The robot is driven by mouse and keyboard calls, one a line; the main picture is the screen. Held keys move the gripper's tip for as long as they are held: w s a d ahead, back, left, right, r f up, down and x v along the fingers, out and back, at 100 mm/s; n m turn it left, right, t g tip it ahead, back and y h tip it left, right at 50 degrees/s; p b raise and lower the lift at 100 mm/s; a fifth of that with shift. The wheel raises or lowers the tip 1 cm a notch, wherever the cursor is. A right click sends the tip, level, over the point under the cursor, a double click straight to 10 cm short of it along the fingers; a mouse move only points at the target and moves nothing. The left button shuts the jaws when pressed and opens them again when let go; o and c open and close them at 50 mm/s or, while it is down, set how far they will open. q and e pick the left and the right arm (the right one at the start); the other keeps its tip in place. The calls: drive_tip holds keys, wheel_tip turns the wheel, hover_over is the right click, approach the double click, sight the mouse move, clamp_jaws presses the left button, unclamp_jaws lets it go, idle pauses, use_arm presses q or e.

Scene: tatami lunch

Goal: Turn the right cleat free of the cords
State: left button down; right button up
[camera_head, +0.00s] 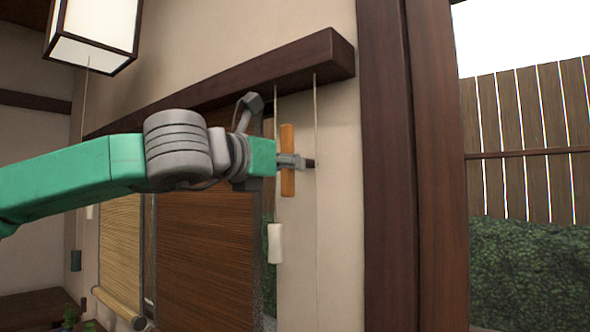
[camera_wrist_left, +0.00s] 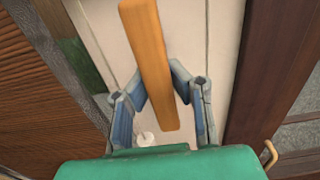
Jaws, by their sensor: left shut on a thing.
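The right cleat (camera_head: 287,136) is an orange wooden bar standing about upright against the pale wall strip. My left gripper (camera_head: 291,162) reaches in from the left and is shut on its middle. In the left wrist view the cleat (camera_wrist_left: 140,32) runs between the two fingers (camera_wrist_left: 160,84), tilted slightly in the picture. One cord (camera_head: 315,110) hangs just right of the cleat. Another cord (camera_head: 276,108) hangs just left of it, with a white pull (camera_head: 275,243) below. I cannot tell whether either cord touches the cleat. My right gripper is not in view.
A dark wooden beam (camera_head: 240,75) runs above. A brown blind (camera_head: 205,255) hangs left of the cleat, with a paler blind (camera_head: 120,247) farther left. A thick wooden post (camera_head: 390,200) stands to the right, beside an opening onto a fence and hedge.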

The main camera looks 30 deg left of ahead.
use_arm(q)
drive_tip(key=c, duration=1.5)
unclamp_jaws()
drive_tip(key=shift+s+f, duration=0.1)
drive_tip(key=shift+s, duration=0.1)
drive_tip(key=shift+o, duration=0.5)
drive_tip(key=shift+s+a+r, duration=0.15)
drive_tip(key=shift+s+r, duration=0.05)
drive_tip(key=shift+s, duration=0.25)
drive_tip(key=shift+w+f, duration=0.1)
drive_tip(key=shift+w, duration=0.15)
drive_tip(key=s+a, duration=0.1)
drive_tip(key=s, duration=1.1)
drive_tip(key=shift+s, duration=0.15)
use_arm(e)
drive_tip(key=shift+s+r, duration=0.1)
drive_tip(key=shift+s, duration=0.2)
use_arm(q)
drive_tip(key=shift+a, duration=0.15)
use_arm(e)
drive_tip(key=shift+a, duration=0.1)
